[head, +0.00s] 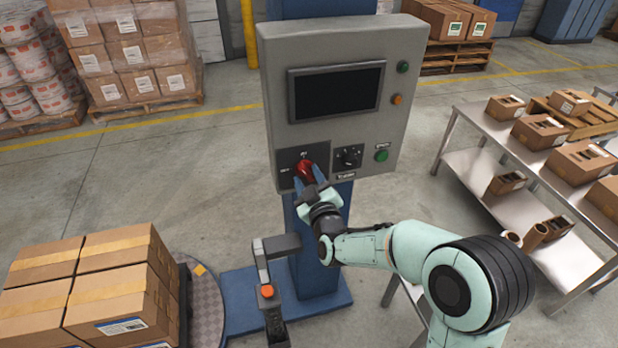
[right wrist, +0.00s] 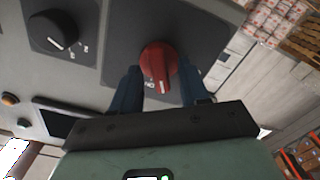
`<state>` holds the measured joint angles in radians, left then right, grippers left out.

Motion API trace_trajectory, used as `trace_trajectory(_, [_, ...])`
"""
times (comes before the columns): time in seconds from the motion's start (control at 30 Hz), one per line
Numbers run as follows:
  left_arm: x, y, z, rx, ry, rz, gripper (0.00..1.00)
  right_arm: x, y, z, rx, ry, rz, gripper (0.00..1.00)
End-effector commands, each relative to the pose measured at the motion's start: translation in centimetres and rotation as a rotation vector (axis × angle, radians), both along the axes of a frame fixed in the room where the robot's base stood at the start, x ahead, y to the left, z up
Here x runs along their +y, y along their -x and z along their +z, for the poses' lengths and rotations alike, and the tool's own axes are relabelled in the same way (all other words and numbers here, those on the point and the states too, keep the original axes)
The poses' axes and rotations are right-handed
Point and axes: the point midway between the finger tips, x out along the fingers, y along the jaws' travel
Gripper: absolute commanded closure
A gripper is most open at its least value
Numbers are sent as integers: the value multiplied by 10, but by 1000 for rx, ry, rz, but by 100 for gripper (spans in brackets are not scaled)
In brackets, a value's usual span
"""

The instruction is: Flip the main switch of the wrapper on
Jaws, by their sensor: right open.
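The wrapper's grey control box (head: 275,80) stands on a blue column in the middle of the head view. Its main switch is a red rotary knob (head: 305,170) on a dark plate at the box's lower left. The knob also shows in the right wrist view (right wrist: 158,62). My right gripper (head: 306,184) is at the knob, its two blue fingers open, one on each side of it. In the right wrist view (right wrist: 158,88) I cannot tell whether the fingers touch the knob. The left gripper is not in view.
A black selector knob (head: 348,157) and a green button (head: 381,155) sit right of the switch. A dark screen (head: 337,92) is above. Cartons (head: 110,290) stand at lower left. A metal table (head: 468,118) with boxes stands at right.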

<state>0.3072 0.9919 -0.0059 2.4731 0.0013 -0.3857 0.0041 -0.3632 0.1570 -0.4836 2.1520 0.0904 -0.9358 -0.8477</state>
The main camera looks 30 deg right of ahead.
Motion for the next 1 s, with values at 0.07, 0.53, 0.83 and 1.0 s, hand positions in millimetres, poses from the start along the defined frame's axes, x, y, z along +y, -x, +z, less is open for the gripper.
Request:
trace_trajectory(0.07, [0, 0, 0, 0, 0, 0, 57, -1, -1, 0, 0, 0, -1, 55])
trace_trajectory(0.53, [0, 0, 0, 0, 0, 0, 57, -1, 0, 0, -1, -1, -1, 100])
trace_trajectory(0.83, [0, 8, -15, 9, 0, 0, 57, -1, 0, -2, -20, -75, -2, 100])
trace_trajectory(1.0, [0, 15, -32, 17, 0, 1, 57, -1, 0, -3, -47, -182, -3, 100])
